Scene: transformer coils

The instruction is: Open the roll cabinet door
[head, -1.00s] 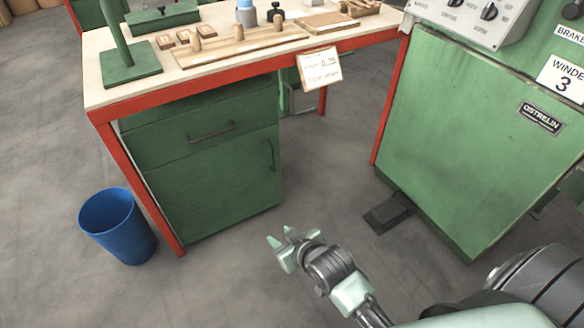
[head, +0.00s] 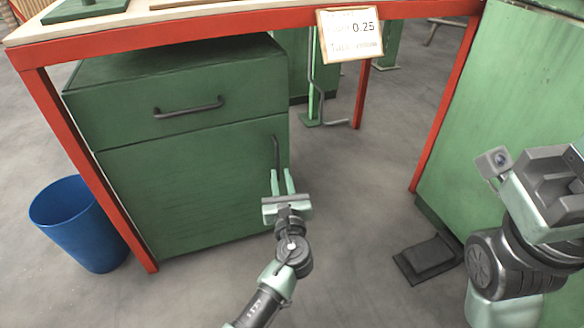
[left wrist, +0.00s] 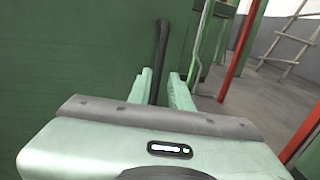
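The green roll cabinet (head: 180,190) stands under the workbench, with its lower door (head: 185,185) shut. The door's dark vertical handle (head: 275,148) is near its right edge; it also shows in the left wrist view (left wrist: 161,50). My left gripper (head: 282,182) is open in front of the door, its two pale fingers pointing at the handle. In the left wrist view, the handle's lower part comes down between the fingertips (left wrist: 163,85), closer to the left one. I cannot tell whether they touch. Part of my right arm (head: 515,235) is at the right; its fingers cannot be made out.
A drawer with a horizontal handle (head: 188,107) is above the door. A red bench leg (head: 90,170) and a blue bin (head: 78,225) stand at the left. A tag (head: 349,34) hangs from the bench edge. A black pedal (head: 428,260) lies by the green machine (head: 475,110). Floor before the door is clear.

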